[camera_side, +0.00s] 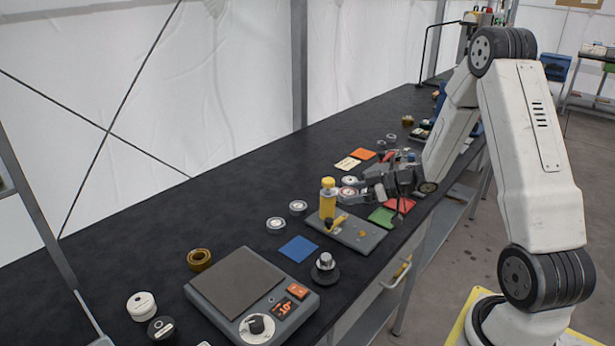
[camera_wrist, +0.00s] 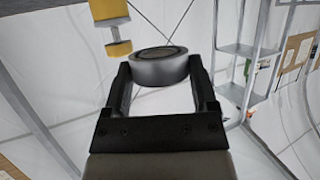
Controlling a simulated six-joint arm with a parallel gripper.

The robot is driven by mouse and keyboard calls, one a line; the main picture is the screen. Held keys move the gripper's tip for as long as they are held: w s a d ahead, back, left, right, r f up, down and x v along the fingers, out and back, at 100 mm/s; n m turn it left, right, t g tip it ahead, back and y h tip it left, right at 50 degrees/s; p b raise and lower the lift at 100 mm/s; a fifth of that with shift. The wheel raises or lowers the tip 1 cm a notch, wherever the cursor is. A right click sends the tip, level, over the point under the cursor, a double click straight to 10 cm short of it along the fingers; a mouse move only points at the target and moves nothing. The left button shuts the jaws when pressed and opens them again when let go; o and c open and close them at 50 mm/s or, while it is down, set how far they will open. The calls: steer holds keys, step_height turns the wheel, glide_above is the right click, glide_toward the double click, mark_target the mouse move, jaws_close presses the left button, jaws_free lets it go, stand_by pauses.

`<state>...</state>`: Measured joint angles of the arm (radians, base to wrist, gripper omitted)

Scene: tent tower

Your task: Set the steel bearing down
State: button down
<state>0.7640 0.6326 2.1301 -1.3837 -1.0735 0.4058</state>
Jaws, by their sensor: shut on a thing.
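My gripper (camera_wrist: 160,76) is shut on the steel bearing (camera_wrist: 160,64), a thick grey ring with a dark centre, held between the two fingertips in the wrist view. In the side view my gripper (camera_side: 378,187) is level over the dark bench, near its middle.
Red (camera_side: 400,205) and green (camera_side: 381,217) cards lie close by. A bench scale (camera_side: 200,297), blue card (camera_side: 298,249) and several rolls lie nearer. The bench (camera_side: 130,250) is bare at the left.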

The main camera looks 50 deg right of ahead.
steer(key=shift+n+y, duration=0.5)
steer(key=shift+y, duration=0.1)
steer(key=shift+s+d+f, duration=0.25)
steer(key=shift+s+d, duration=0.4)
steer(key=shift+s, duration=0.3)
steer(key=shift+s+d+f, duration=0.25)
steer(key=shift+s+d, duration=0.35)
steer(key=shift+s, duration=0.35)
steer(key=shift+f, duration=0.15)
glide_above(367, 234)
steer(key=shift+s+f, duration=0.1)
steer(key=shift+f, duration=2.7)
steer(key=shift+f, duration=1.85)
steer(key=shift+f+g, duration=0.2)
steer(key=shift+g, duration=0.1)
jaws_free()
steer(key=shift+s+d, duration=0.1)
